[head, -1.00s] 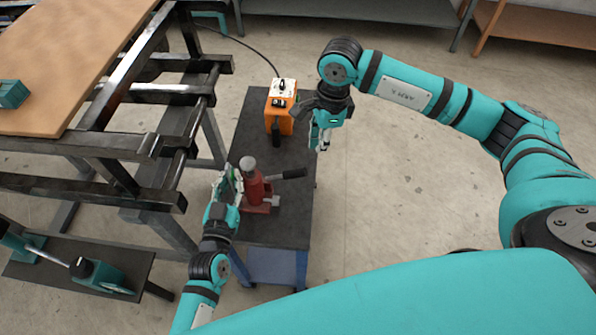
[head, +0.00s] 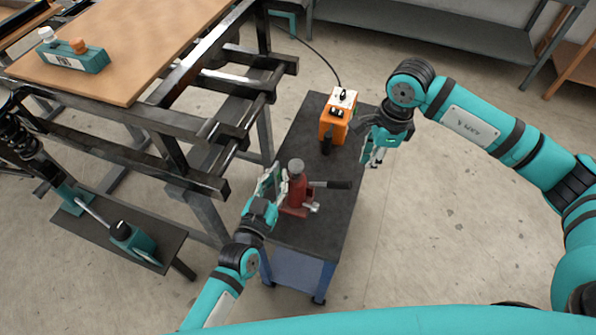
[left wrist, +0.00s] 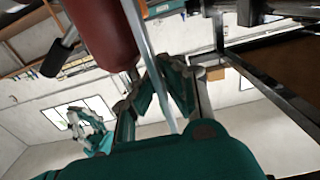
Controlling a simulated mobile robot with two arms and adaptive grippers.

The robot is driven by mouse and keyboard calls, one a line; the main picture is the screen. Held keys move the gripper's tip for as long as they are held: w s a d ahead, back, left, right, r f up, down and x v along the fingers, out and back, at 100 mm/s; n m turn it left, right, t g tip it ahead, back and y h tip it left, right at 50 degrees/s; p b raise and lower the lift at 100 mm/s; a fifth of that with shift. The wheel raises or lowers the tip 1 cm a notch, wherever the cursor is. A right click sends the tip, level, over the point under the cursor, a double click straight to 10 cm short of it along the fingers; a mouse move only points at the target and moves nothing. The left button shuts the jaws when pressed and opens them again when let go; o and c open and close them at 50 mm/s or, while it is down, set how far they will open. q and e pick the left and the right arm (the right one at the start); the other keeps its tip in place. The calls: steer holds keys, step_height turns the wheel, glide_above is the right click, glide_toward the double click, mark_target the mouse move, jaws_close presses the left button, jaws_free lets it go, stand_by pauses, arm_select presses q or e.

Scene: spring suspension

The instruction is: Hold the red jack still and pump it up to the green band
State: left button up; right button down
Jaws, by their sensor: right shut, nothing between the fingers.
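The red jack (head: 297,192) stands upright on the dark top of a small cart, its dark pump handle (head: 333,185) pointing right. My left gripper (head: 272,181) is close against the jack's left side. In the left wrist view the jack's red body (left wrist: 102,32) is left of my left gripper's fingers (left wrist: 160,75), not between them. A thin pale strip (left wrist: 160,85) runs between or behind the fingers; whether they grip it is unclear. My right gripper (head: 373,160) is shut and empty, above the cart's right edge, apart from the handle. I cannot make out the green band.
An orange box (head: 334,130) with a white top stands behind the jack on the cart (head: 318,232). A black cable runs from it. A dark metal frame (head: 205,180) with a wooden top (head: 125,60) is at left. A low bench (head: 95,245) stands at lower left. Floor right of the cart is clear.

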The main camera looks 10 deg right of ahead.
arm_select(q)
steer(key=o, duration=0.5)
steer(key=shift+s, duration=0.1)
